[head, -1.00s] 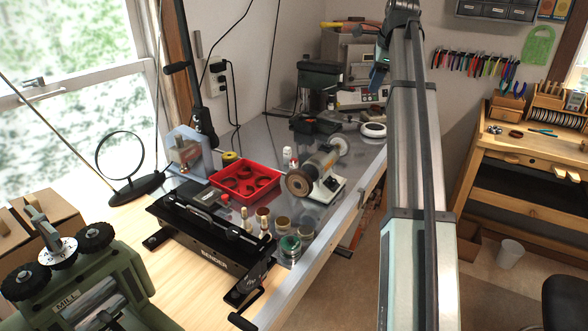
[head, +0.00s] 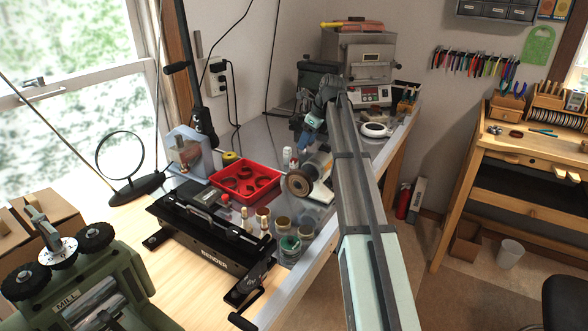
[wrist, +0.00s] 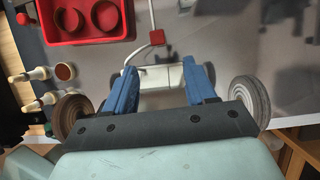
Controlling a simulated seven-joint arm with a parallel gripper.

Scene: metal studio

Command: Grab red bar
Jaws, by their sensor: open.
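My gripper (head: 308,138) is above the polishing machine on the metal bench. In the wrist view its two blue fingers (wrist: 161,70) are spread apart with nothing held between them. The machine's pale body (wrist: 160,92) shows below and between the fingers, with a round wheel (wrist: 70,112) on the left and another (wrist: 248,96) on the right. A small red block (wrist: 157,37) lies just beyond the fingertips beside a pale cord or rod. I cannot tell whether it is the red bar. No other clear red bar shows near the gripper.
The black bender (head: 210,235) and several small pots stand in front.

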